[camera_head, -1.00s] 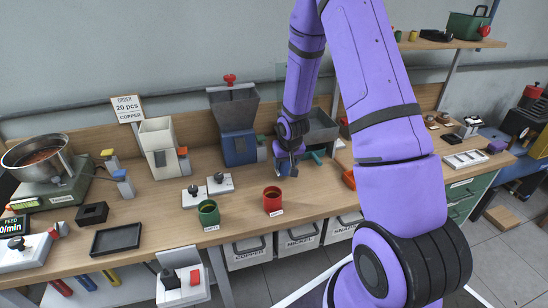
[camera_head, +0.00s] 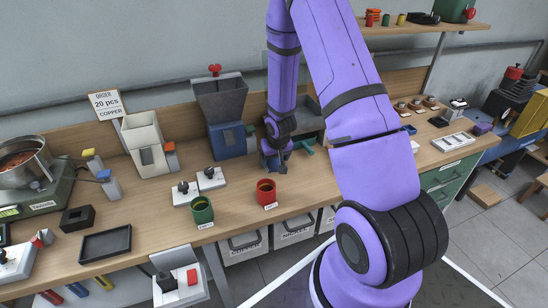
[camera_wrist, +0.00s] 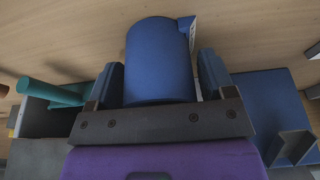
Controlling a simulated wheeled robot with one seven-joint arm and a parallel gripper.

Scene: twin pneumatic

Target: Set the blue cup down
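The blue cup (camera_wrist: 158,62) fills the middle of the wrist view, between the two fingers of my gripper (camera_wrist: 160,78). The fingers lie close along both sides of the cup, and I take them as shut on it. In the head view my gripper (camera_head: 274,162) is low over the bench, behind the red cup (camera_head: 266,192) and in front of the grey and blue hopper machine. The blue cup is hard to make out there. I cannot tell whether its base touches the bench (camera_head: 235,205).
A green cup (camera_head: 202,210) stands left of the red cup near the front edge. Two white switch boxes (camera_head: 211,178) lie behind it. A blue-based hopper (camera_head: 228,138) is close to my gripper. A black tray (camera_head: 105,243) lies further left.

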